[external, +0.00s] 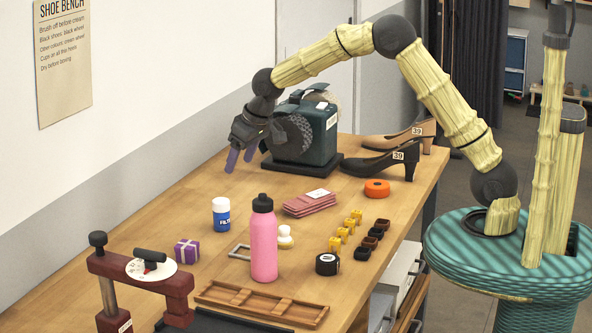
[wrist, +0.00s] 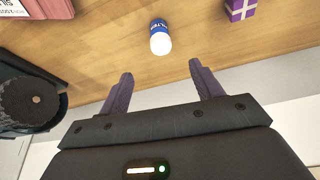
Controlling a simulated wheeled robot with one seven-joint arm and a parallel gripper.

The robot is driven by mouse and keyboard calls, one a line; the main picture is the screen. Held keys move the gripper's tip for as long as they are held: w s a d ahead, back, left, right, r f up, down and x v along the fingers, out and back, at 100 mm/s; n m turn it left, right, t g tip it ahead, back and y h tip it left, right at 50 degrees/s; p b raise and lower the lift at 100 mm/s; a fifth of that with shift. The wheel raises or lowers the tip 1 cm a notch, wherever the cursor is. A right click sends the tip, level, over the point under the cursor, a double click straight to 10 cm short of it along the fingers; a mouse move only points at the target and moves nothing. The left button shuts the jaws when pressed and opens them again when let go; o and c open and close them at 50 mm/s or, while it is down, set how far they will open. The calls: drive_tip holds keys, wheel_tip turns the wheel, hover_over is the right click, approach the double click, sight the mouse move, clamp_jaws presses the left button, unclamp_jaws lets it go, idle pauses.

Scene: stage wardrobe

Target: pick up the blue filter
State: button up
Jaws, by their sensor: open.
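The blue filter is a small upright canister (external: 221,219) with a white top and a blue band lettered "FILT". It stands on the wooden table left of the pink bottle. In the wrist view the filter (wrist: 160,38) is ahead of the fingertips, roughly centred between them, its white end towards me.
The green brushing machine (external: 320,130) stands close to my gripper. Pink folded cloths (external: 309,203), a pink bottle (external: 263,240) and a purple gift box (external: 187,251) are near the filter. A dark red clamp stand (external: 140,280) is at front left. The wall runs along the table's left side.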

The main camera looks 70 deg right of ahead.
sight(221, 212)
drive_tip(key=shift+f, duration=0.1)
drive_tip(key=p+x, duration=0.2)
drive_tip(key=x, duration=1)
drive_tip(key=shift+f, duration=0.1)
drive_tip(key=shift+p+x, duration=1.05)
drive_tip(key=shift+x, duration=1.5)
drive_tip(key=shift+c, duration=0.3)
drive_tip(key=c, duration=1)
